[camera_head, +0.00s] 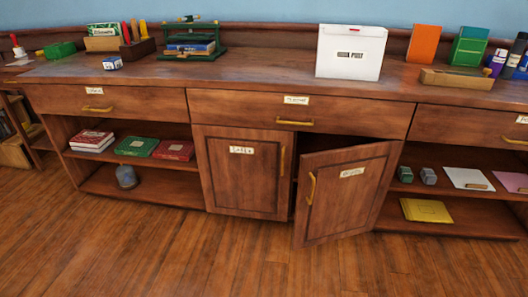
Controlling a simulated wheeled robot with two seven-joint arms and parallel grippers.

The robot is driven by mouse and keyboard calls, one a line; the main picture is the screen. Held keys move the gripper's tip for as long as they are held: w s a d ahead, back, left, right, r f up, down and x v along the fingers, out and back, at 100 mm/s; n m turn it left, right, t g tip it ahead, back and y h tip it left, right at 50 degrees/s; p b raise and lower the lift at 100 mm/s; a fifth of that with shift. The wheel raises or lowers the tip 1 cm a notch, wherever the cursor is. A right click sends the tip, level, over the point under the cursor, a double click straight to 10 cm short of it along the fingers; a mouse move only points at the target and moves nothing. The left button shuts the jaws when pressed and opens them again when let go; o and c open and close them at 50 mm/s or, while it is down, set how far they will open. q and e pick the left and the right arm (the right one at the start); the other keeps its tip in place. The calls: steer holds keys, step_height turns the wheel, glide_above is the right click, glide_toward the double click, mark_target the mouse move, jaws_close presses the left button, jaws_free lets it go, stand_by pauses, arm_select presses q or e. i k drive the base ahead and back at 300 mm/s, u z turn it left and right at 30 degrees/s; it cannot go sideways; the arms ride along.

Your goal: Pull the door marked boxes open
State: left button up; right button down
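A low wooden cabinet has two panelled doors side by side under the middle drawer. The left door (242,183) is shut; its brass handle (282,160) is on its right side. The right door (346,198) stands partly open, swung outward, with its brass handle (311,188) on its left side. A dark gap (328,142) shows above it. Each door has a small white label, one on the left door (241,150) and one on the right door (352,172). The lettering is too blurred to read surely. Neither of my grippers is in view.
Above the doors is a shut drawer with a brass handle (295,122). Open shelves flank the doors, with books (138,146) at left and a yellow item (426,210) at right. The wooden floor (190,255) in front is clear.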

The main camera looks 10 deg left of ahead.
mark_target(341, 192)
steer(key=u, duration=0.7)
steer(key=i, duration=0.7)
steer(key=u, duration=0.3)
